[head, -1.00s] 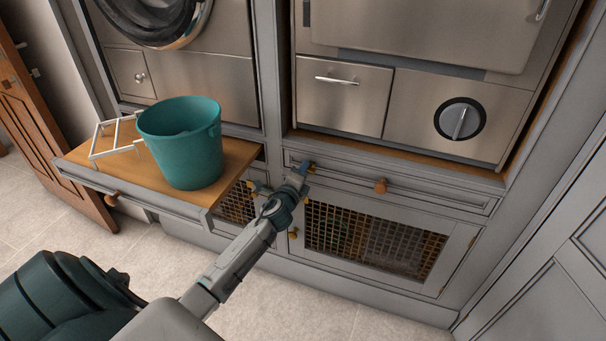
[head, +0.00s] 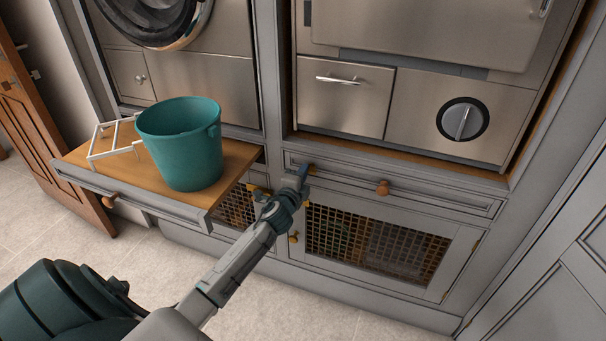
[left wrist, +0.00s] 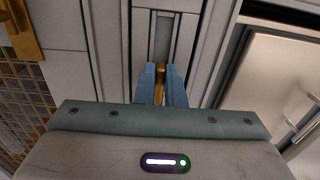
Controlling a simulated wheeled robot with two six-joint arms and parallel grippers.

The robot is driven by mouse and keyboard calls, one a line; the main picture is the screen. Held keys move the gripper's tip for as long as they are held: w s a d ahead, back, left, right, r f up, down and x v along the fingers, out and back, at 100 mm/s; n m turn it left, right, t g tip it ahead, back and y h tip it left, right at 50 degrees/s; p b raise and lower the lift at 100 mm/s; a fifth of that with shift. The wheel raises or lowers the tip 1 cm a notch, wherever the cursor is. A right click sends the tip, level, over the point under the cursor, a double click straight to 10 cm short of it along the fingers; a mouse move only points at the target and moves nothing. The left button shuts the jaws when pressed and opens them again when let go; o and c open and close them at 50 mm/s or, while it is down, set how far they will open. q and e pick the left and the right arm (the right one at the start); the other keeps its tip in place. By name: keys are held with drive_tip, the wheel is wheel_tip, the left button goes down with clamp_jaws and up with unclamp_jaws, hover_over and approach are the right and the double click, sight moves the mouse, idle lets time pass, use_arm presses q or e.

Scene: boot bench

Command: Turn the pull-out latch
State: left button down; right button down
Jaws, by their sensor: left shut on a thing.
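The pull-out latch is a small brass piece on the grey cabinet front, by the left end of the right-hand drawer front. It shows in the left wrist view (left wrist: 159,88) between the two blue fingers. My left gripper (head: 303,171) reaches it from the front in the head view. In the left wrist view my left gripper (left wrist: 161,76) is shut on the latch, with a finger on each side. The fingers hide most of the latch in the head view. My right gripper is not in view.
A pulled-out wooden shelf (head: 88,157) on the left bears a teal bucket (head: 182,150) and a white rack (head: 112,139). The right drawer has a wooden knob (head: 382,187). Below is a mesh-fronted door (head: 375,240) with a brass knob (head: 293,237). The floor in front is clear.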

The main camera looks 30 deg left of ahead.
use_arm(q)
drive_tip(key=c, duration=1.5)
unclamp_jaws()
